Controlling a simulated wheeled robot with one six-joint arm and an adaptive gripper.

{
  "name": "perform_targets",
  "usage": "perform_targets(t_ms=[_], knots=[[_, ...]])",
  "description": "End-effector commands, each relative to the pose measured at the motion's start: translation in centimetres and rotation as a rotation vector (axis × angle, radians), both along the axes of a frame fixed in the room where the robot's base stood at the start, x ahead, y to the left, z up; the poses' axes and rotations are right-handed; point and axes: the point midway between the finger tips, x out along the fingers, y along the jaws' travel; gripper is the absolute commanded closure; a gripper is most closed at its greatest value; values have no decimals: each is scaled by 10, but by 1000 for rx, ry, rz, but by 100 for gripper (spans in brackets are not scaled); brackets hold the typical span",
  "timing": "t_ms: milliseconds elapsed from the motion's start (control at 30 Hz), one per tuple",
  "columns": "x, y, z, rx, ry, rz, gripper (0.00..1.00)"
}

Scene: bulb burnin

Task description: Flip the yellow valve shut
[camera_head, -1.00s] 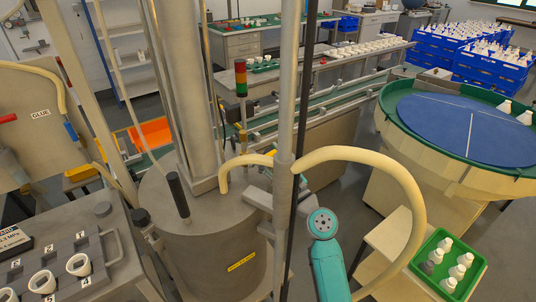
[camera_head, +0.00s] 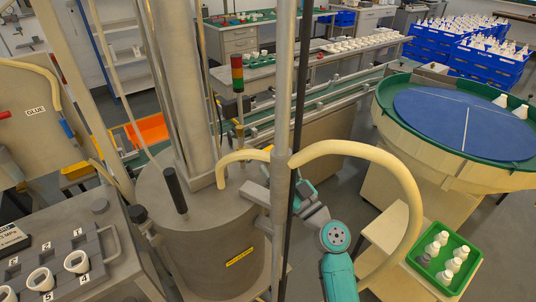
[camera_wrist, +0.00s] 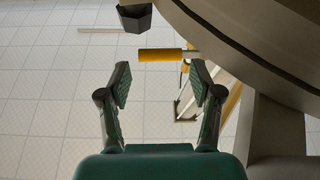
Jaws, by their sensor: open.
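The yellow valve handle (camera_wrist: 160,55) is a short yellow bar in the wrist view. It lies crosswise in the picture just beyond my fingertips, with a metal piece at its right end. My gripper (camera_wrist: 160,78) is open, with one finger on each side below the bar. Nothing shows between the fingers, and they appear apart from the handle. In the head view a small yellow piece (camera_head: 268,149) shows beside the pole above the grey drum; I cannot tell whether it is the same handle. There, the pole partly hides the end of my arm.
The grey drum (camera_head: 205,240) stands close by, and its curved body (camera_wrist: 245,50) fills the wrist view's upper right. A dark block (camera_wrist: 135,18) hangs above the handle. A cream hose (camera_head: 410,195) arches beside my arm. A green tray (camera_head: 443,263) of white bottles stands at right.

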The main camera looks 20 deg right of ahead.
Motion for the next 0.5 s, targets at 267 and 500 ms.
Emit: perform_targets(t_ms=[267,500], knots=[[-43,-17,-19,1,1,-2,35],[-57,-21,-25,1,0,-1,35]])
